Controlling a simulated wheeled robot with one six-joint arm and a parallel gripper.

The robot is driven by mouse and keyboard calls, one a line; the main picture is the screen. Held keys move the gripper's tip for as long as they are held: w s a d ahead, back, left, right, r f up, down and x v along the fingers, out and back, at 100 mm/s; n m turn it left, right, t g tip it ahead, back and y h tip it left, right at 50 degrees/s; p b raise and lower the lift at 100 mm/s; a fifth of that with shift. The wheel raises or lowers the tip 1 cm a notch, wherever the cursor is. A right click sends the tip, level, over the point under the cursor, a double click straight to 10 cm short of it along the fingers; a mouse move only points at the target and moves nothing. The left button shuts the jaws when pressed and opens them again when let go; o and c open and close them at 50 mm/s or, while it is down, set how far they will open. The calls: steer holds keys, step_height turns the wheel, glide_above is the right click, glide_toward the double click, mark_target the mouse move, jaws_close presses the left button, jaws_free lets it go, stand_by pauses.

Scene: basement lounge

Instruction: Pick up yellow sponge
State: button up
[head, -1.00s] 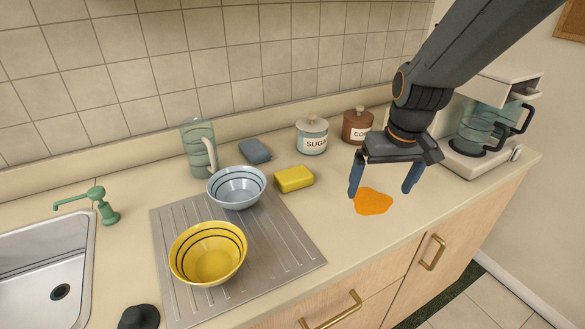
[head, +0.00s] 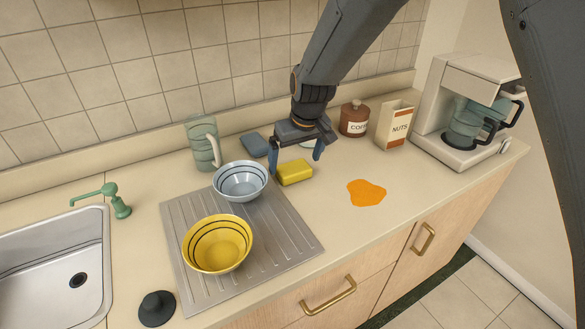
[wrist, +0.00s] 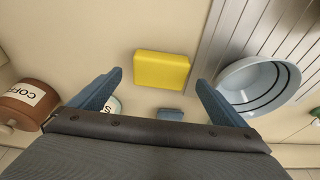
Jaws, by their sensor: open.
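The yellow sponge (head: 295,172) lies flat on the counter, just right of the light blue bowl. In the wrist view the yellow sponge (wrist: 162,70) sits ahead of the fingertips and between their lines, with nothing touching it. My gripper (head: 297,162) is open and empty, above and slightly behind the sponge in the head view, its fingers on either side. In the wrist view my gripper (wrist: 160,80) shows both blue fingers spread wide.
The light blue bowl (head: 240,181) and yellow bowl (head: 217,244) stand on the metal drainboard (head: 285,245). A blue sponge (head: 254,145), green pitcher (head: 202,145), coffee canister (head: 354,119) and nuts box (head: 394,125) stand near the wall. An orange spill (head: 366,192) lies on the right.

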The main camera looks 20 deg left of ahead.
mark_target(294, 168)
steer(key=shift+p+x, duration=0.35)
steer(key=shift+x, duration=0.95)
steer(key=c, duration=1.1)
step_height(294, 168, up, 10)
steer(key=b, duration=0.3)
